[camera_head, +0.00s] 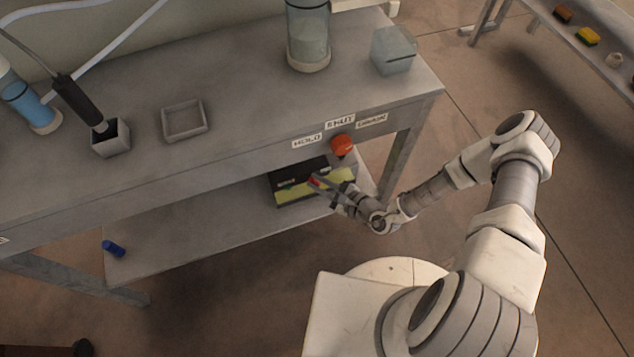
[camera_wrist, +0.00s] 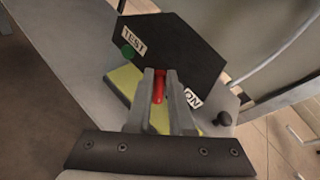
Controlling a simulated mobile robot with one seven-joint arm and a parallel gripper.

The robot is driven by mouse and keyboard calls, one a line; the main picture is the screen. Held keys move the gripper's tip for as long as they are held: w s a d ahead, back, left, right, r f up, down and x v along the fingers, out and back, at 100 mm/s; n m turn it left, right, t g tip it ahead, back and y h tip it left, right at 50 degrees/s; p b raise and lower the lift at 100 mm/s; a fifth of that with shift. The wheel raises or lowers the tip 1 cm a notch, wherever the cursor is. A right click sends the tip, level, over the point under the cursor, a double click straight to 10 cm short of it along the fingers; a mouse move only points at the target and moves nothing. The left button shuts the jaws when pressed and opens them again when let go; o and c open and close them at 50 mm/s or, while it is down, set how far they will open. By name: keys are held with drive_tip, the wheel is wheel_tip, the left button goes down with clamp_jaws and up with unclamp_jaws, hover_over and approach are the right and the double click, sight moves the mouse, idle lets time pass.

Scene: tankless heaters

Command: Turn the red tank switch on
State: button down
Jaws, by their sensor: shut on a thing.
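The red tank switch (camera_wrist: 158,87) shows between my fingers in the wrist view. The switch is on a black and yellow box (camera_head: 292,193), whose dark panel (camera_wrist: 180,50) also has a green button (camera_wrist: 128,51) and a "TEST" label (camera_wrist: 134,39). My gripper (camera_head: 322,184) reaches in from the right, under the tabletop edge. In the wrist view my gripper (camera_wrist: 160,74) is shut on the red switch; the fingers hide part of it.
The box stands on the lower shelf (camera_head: 190,225) of a grey table (camera_head: 240,100). A round red-orange knob (camera_head: 341,146) sits on the table's front edge, close above my gripper. A dark knob (camera_wrist: 223,118) shows right of the switch. A blue object (camera_head: 114,248) lies at the shelf's left.

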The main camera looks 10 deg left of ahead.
drive_tip(key=shift+w+d+f+m+t+y+b, duration=0.2)
drive_tip(key=shift+d+m+y+b, duration=0.25)
drive_tip(key=shift+m+y+b, duration=0.7)
drive_tip(key=shift+w+d+f+m+t+y+b, duration=0.2)
drive_tip(key=shift+w+d+m+y+b, duration=0.3)
drive_tip(key=shift+m+b, duration=0.9)
drive_tip(key=shift+w+d+f+m+t+y+b, duration=0.15)
drive_tip(key=shift+d+m+y+b, duration=0.3)
drive_tip(key=shift+m+y+b, duration=0.85)
drive_tip(key=shift+m, duration=0.25)
drive_tip(key=c, duration=1.1)
unclamp_jaws()
drive_tip(key=p+v, duration=0.3)
drive_tip(key=v, duration=1.4)
drive_tip(key=shift+s+d, duration=0.15)
drive_tip(key=shift+s, duration=0.1)
